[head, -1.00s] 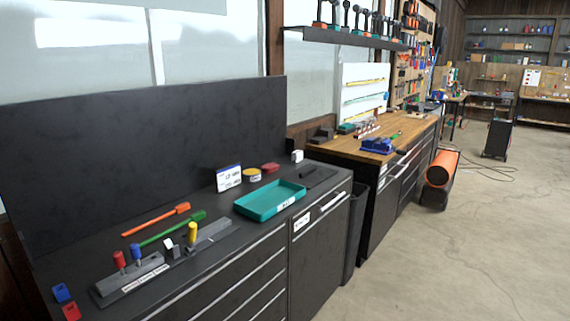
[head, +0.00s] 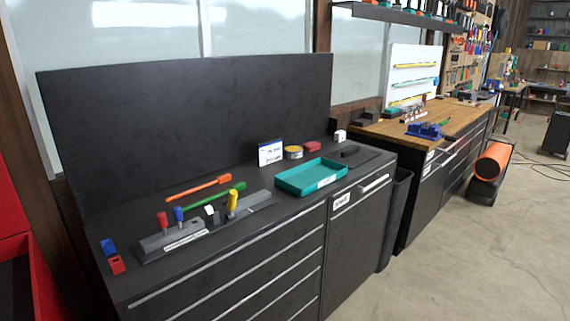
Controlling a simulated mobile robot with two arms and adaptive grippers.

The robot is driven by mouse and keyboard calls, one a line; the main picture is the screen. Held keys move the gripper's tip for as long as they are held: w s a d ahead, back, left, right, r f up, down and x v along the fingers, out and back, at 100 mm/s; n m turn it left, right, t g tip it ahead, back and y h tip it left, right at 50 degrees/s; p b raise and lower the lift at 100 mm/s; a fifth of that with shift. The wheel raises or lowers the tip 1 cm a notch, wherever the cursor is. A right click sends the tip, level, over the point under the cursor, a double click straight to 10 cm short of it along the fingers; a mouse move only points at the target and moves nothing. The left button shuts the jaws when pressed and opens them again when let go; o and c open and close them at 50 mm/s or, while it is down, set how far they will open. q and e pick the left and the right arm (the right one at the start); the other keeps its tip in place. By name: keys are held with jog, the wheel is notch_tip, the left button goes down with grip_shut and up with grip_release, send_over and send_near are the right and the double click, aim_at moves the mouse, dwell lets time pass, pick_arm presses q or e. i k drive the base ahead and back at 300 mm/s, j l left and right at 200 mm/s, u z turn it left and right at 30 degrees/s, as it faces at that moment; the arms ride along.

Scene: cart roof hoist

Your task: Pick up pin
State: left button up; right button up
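On the dark workbench top, a grey bar-shaped block (head: 172,243) with a white label lies near the front left. A red-topped pin (head: 162,220) and a blue-topped pin (head: 179,215) stand upright at it. A thicker yellow-topped pin (head: 232,201) stands farther right, by a second grey bar (head: 252,205). A small white-and-black piece (head: 211,214) sits between the blue and yellow pins. Which pin the task means cannot be told. Neither of my grippers is in view.
Orange (head: 198,188) and green (head: 213,198) tools lie behind the pins. A blue block (head: 108,247) and red block (head: 117,265) are at the left end. A teal tray (head: 311,178) is at right. A red cabinet (head: 25,255) stands at far left. Floor (head: 470,260) at right is open.

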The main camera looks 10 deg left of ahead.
aim_at(162, 218)
jog(key=i+l+u, duration=0.2)
jog(key=i+u, duration=0.15)
jog(key=i+l+u, duration=0.3)
jog(key=i+l, duration=0.05)
jog(key=i, duration=0.05)
